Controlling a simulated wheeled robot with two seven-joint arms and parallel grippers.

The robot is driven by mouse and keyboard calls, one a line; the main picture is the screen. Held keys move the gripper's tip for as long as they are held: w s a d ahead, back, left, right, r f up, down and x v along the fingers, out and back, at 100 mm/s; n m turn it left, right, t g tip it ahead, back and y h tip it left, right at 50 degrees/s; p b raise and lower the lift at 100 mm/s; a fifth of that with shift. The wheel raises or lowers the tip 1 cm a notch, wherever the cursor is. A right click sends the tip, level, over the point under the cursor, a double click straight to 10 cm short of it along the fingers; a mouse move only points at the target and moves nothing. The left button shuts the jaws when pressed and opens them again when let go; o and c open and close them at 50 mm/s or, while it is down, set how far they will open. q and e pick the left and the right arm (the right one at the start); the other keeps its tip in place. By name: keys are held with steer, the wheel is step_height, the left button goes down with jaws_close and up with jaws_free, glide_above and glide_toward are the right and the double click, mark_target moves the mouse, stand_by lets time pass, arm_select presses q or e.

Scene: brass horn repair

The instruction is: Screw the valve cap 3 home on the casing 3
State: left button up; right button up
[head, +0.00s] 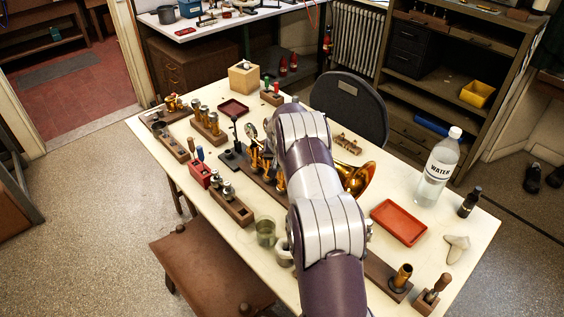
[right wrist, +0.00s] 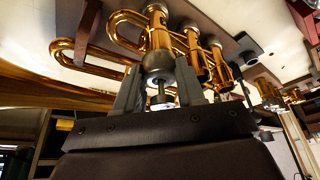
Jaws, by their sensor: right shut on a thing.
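The brass horn (head: 364,179) lies across the middle of the table, its bell right of my arm and part of it hidden behind the arm. In the right wrist view several brass tubes and a row of three valve casings show. My right gripper (right wrist: 158,78) is shut on a grey valve cap (right wrist: 157,62) with a stem and finger button. The cap is in line with the end of the nearest casing (right wrist: 160,38), seemingly touching it; I cannot tell how far the thread is engaged. My right arm hides this gripper in the head view. My left gripper is not in view.
A red tray (head: 399,223), a water bottle (head: 437,170) and a dark small bottle (head: 469,202) stand to the right. Wooden blocks with parts (head: 231,208) line the left side. A glass jar (head: 265,232) and a mug (head: 284,252) stand close to my arm.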

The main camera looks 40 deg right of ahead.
steer(key=shift+f, duration=0.1)
steer(key=shift+f+m+b, duration=0.1)
steer(key=shift+m+b, duration=0.5)
steer(key=shift+b, duration=0.25)
steer(key=o, duration=1.2)
steer(key=shift+o, duration=0.2)
steer(key=shift+r, duration=0.2)
steer(key=shift+r, duration=0.1)
